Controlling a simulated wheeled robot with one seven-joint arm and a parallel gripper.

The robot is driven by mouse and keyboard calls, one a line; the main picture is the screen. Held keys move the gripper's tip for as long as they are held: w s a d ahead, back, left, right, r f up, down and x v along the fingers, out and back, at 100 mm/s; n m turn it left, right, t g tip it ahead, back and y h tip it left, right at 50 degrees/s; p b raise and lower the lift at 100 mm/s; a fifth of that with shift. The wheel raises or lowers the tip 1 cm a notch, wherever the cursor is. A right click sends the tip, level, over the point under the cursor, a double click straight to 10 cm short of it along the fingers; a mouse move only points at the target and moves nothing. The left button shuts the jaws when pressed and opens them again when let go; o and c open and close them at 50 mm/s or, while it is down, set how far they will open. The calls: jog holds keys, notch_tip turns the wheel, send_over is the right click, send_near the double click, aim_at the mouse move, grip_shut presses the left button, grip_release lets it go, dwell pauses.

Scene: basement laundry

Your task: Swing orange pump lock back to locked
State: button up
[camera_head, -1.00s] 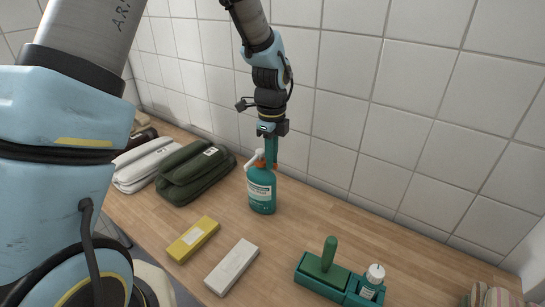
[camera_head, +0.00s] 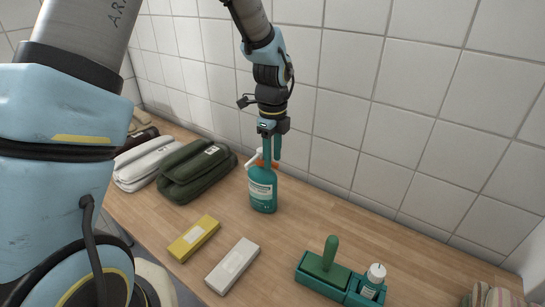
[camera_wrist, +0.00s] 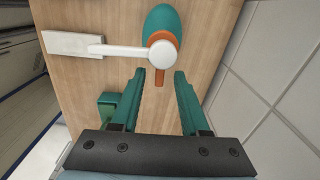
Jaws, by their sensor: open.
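The teal pump bottle (camera_head: 262,192) stands upright on the wooden counter, with a white pump head (camera_wrist: 162,52) and spout on top. The orange lock (camera_wrist: 160,76) shows in the wrist view as a ring under the pump head with a short tab pointing toward my gripper. My gripper (camera_wrist: 160,74) is open, its two teal fingers pointing at the bottle. The tab appears between the fingertips, with a gap on each side; contact is not visible. In the head view my gripper (camera_head: 272,158) is at the pump top, and its fingers partly hide the orange part.
A yellow block (camera_head: 194,239) and a white block (camera_head: 232,266) lie in front of the bottle. A green caddy (camera_head: 340,283) with a handled tool and small bottle stands to the right. Rolled dark green cloth (camera_head: 196,172) lies left. The tiled wall (camera_head: 400,120) rises close behind.

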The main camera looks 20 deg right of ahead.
notch_tip(320, 180, up, 10)
jog(key=b, duration=0.2)
jog(key=shift+r, duration=0.2)
dwell(0.3)
